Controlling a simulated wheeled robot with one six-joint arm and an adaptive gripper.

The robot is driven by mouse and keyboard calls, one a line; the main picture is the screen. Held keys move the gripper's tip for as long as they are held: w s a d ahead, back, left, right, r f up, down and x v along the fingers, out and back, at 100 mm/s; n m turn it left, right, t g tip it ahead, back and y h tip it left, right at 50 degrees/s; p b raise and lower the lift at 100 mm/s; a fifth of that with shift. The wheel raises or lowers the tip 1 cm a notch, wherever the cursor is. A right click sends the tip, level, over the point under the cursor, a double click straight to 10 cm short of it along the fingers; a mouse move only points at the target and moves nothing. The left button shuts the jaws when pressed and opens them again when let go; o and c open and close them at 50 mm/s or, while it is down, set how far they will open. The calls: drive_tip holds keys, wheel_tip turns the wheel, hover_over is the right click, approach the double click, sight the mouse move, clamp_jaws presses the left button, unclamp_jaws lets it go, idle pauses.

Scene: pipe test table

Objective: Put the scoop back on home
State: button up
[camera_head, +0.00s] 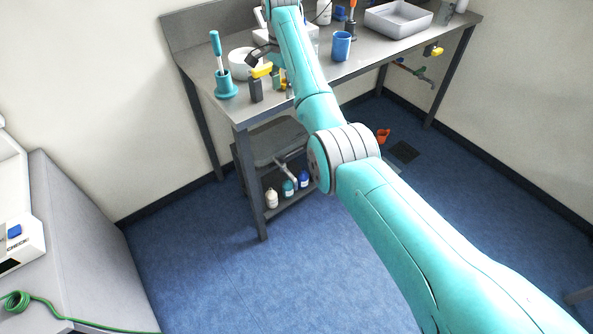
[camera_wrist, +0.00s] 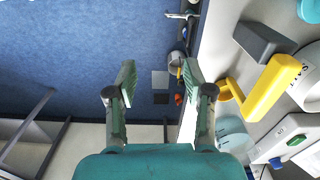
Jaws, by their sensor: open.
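A yellow angled piece (camera_wrist: 262,92), possibly the scoop, is at the right of the wrist view. It lies beside a dark grey block (camera_wrist: 264,41) and a white tub marked SALT (camera_wrist: 312,78). In the head view the yellow piece (camera_head: 262,70) shows at the top of the dark block (camera_head: 256,91), near the table's front left. My gripper (camera_wrist: 157,85) is open and empty, with blue floor between its fingers. The yellow piece is outside the fingers, to their right. I cannot tell which thing is the scoop's home.
On the table (camera_head: 305,77) stand a teal brush holder (camera_head: 226,86) at left, a blue cup (camera_head: 341,46) and a grey tray (camera_head: 398,19). A yellow-handled valve (camera_head: 433,50) sits at the front edge. Bottles (camera_head: 288,187) stand on the lower shelf.

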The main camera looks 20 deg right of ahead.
drive_tip(key=s+f+n, duration=0.3)
drive_tip(key=s+f, duration=0.2)
drive_tip(key=f, duration=0.5)
drive_tip(key=s+a+f+n, duration=0.1)
drive_tip(key=s+f+n, duration=0.2)
drive_tip(key=f, duration=0.8)
drive_tip(key=s, duration=0.2)
drive_tip(key=shift+s, duration=0.3)
